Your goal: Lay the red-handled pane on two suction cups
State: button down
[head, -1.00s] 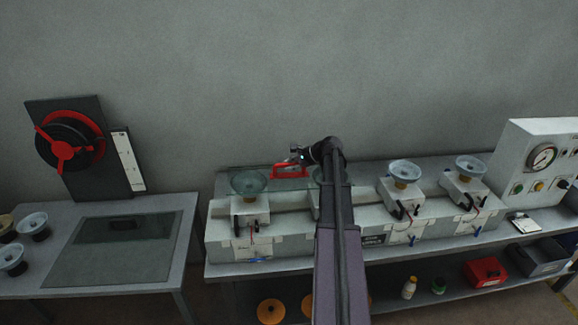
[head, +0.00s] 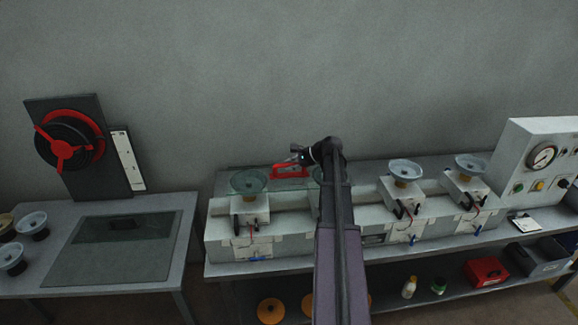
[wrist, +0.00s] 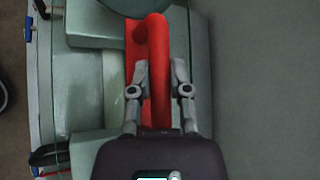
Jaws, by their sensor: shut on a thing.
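The red handle (head: 290,171) of the clear glass pane is above the left part of the long bench fixture. The pane (head: 285,184) is hard to make out and reaches left toward the leftmost suction cup (head: 249,181). I cannot tell whether it touches that cup. My gripper (wrist: 160,75) is shut on the red handle, with a finger on each side of it in the wrist view. My arm mostly hides a second cup (head: 318,174). Two bare cups, one nearer (head: 405,168) and one farther right (head: 470,161), stand on their mounts.
A dark glass sheet (head: 115,255) lies on the left table, below a stand with a red-spoked wheel (head: 65,148). Loose cups (head: 32,222) sit at that table's left edge. A gauge box (head: 540,160) closes off the bench's right end. The wall is close behind.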

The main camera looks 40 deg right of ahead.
jog(key=c, duration=0.5)
grip_release()
jog(key=shift+r, duration=0.2)
